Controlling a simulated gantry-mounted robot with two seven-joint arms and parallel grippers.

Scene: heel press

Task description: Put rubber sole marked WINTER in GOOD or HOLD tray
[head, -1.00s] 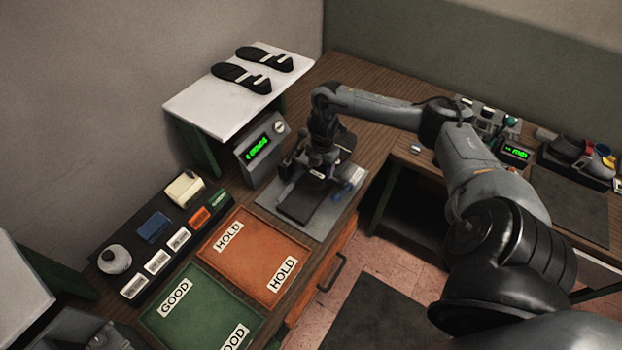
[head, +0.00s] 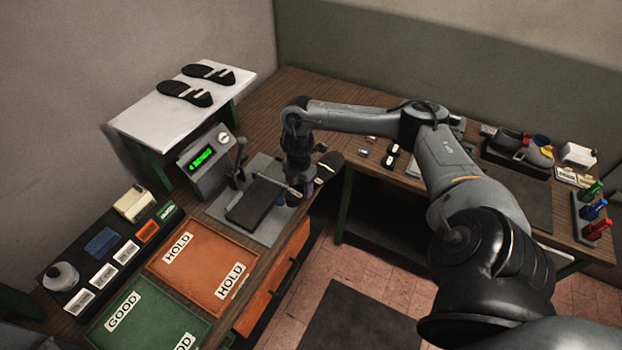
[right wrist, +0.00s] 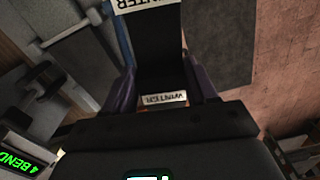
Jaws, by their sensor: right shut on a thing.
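My right gripper (head: 308,190) is at the right edge of the tester's grey plate, above the bench edge. It is shut on a black rubber sole (head: 333,160), which sticks out behind it. In the right wrist view the sole (right wrist: 160,55) lies between the purple fingers, with white WINTER labels on it. The orange HOLD tray (head: 204,260) and the green GOOD tray (head: 150,322) lie on the bench at lower left, with only labels showing on them. My left gripper is not in view.
A tester with a green display (head: 206,172) stands behind a grey plate (head: 222,212) bearing a dark block (head: 257,203). Two more soles (head: 186,93) lie on a white shelf (head: 140,125). A black organiser (head: 75,300) sits left of the trays. A drawer handle juts from the bench front.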

